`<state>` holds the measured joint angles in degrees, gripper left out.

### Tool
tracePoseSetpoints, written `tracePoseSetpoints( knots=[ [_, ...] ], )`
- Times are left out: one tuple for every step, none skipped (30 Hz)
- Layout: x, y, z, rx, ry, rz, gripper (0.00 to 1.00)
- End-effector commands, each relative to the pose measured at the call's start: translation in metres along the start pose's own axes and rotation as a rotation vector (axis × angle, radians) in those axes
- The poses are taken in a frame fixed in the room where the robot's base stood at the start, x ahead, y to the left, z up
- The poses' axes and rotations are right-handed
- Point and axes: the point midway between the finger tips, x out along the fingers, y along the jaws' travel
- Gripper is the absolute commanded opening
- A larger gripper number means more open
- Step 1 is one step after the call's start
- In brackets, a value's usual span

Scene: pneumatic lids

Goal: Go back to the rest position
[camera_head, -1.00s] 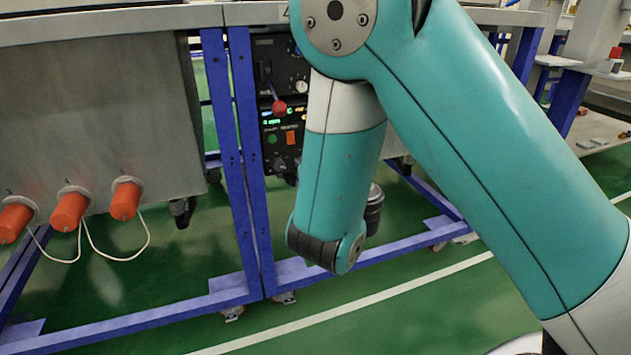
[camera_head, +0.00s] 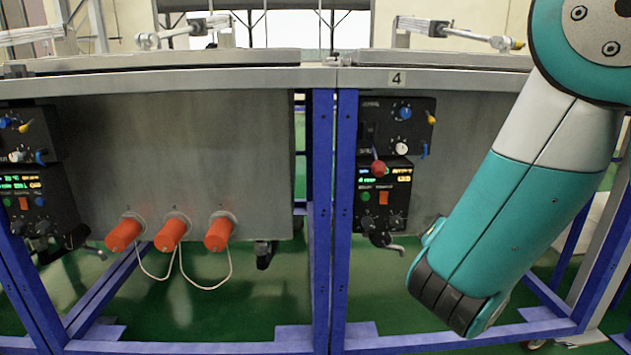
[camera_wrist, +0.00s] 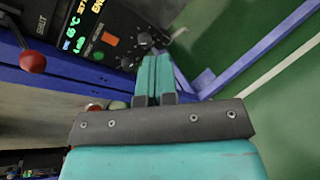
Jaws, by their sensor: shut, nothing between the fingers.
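My gripper (camera_wrist: 153,78) shows in the wrist view. Its two teal fingers lie side by side, shut with nothing between them, and point toward the lower part of a black control panel. In the head view my teal arm hangs down on the right, and the gripper itself is not visible there. The control panel (camera_head: 384,195) with a red-knobbed lever (camera_head: 379,167) stands left of my arm. The same red knob (camera_wrist: 33,62) shows at the upper left of the wrist view.
Metal tanks (camera_head: 185,150) stand in a blue frame (camera_head: 334,220). Several orange plugs (camera_head: 171,235) on cords hang from the left tank. Another control panel (camera_head: 38,190) is at the far left. Green floor (camera_head: 262,300) shows below the tanks.

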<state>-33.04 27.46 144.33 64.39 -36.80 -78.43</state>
Motion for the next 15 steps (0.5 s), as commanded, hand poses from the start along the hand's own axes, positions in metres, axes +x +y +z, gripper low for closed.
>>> tracePoseSetpoints(
  knots=[
    [-0.005,-0.015,0.007,0.225,0.028,-0.104,0.0],
    [-0.01,-0.024,0.005,0.371,0.056,-0.177,0.0],
    [-0.019,-0.035,0.0,0.559,0.094,-0.277,0.0],
    [-0.027,-0.04,-0.006,0.694,0.124,-0.352,0.0],
    [-0.037,-0.044,-0.012,0.822,0.157,-0.429,0.0],
    [-0.052,-0.045,-0.021,0.979,0.201,-0.533,0.0],
    [-0.065,-0.044,-0.028,1.086,0.237,-0.61,0.0],
    [-0.078,-0.042,-0.034,1.182,0.271,-0.688,0.0],
    [-0.097,-0.036,-0.041,1.292,0.317,-0.789,0.0],
    [-0.112,-0.032,-0.045,1.36,0.348,-0.862,0.0],
    [-0.127,-0.027,-0.049,1.416,0.38,-0.933,0.0],
    [-0.146,-0.021,-0.051,1.477,0.416,-1.023,0.0],
    [-0.16,-0.016,-0.053,1.511,0.443,-1.085,0.0],
    [-0.175,-0.011,-0.053,1.539,0.466,-1.146,0.0],
    [-0.194,-0.006,-0.053,1.565,0.495,-1.221,0.0]
  ],
)
